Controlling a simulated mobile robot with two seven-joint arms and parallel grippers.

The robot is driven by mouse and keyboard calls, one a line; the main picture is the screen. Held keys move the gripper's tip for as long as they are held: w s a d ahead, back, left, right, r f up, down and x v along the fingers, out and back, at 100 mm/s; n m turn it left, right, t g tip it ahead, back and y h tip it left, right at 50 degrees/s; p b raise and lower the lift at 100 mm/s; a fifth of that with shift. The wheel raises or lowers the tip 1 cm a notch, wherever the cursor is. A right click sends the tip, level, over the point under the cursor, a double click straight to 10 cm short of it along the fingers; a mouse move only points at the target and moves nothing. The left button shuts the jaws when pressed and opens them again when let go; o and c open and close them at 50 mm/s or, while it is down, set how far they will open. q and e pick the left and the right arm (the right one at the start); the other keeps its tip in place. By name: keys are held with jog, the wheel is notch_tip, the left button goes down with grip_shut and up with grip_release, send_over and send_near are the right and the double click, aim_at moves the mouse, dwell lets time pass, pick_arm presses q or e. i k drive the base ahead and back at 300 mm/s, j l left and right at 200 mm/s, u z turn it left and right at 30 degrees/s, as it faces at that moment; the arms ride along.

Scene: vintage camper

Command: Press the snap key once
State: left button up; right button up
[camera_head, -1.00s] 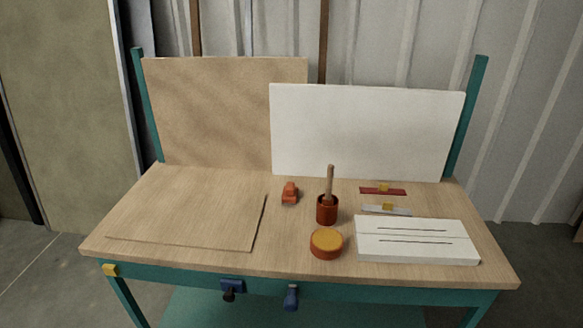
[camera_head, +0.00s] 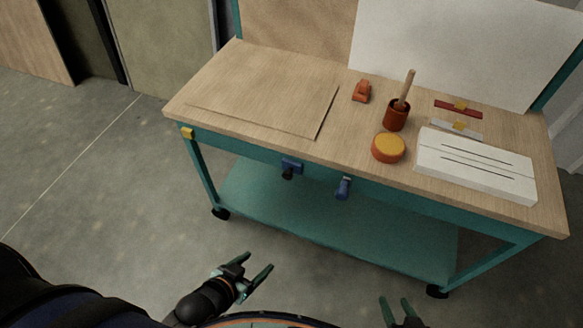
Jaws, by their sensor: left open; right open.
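No part is plainly marked as the snap key, and I cannot tell which it is. A red strip with a yellow block (camera_head: 460,107) and a pale grey strip with a yellow block (camera_head: 458,127) lie at the right of the workbench top. A round orange piece with a yellow top (camera_head: 389,147) sits near the front edge. My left gripper (camera_head: 259,261) is open and empty, low in front of the bench. My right gripper (camera_head: 394,299) is open and empty at the bottom edge, partly cut off. Both are apart from the bench.
The teal-framed workbench (camera_head: 245,88) also holds a white slotted block (camera_head: 475,163), a dark red cup with a wooden stick (camera_head: 396,115), a small orange item (camera_head: 361,91) and a thin board (camera_head: 275,97). Blue fittings (camera_head: 343,188) stick out in front. Open floor (camera_head: 110,190) lies left.

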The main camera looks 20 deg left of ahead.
aim_at(188, 133)
jog(key=u, duration=1.35)
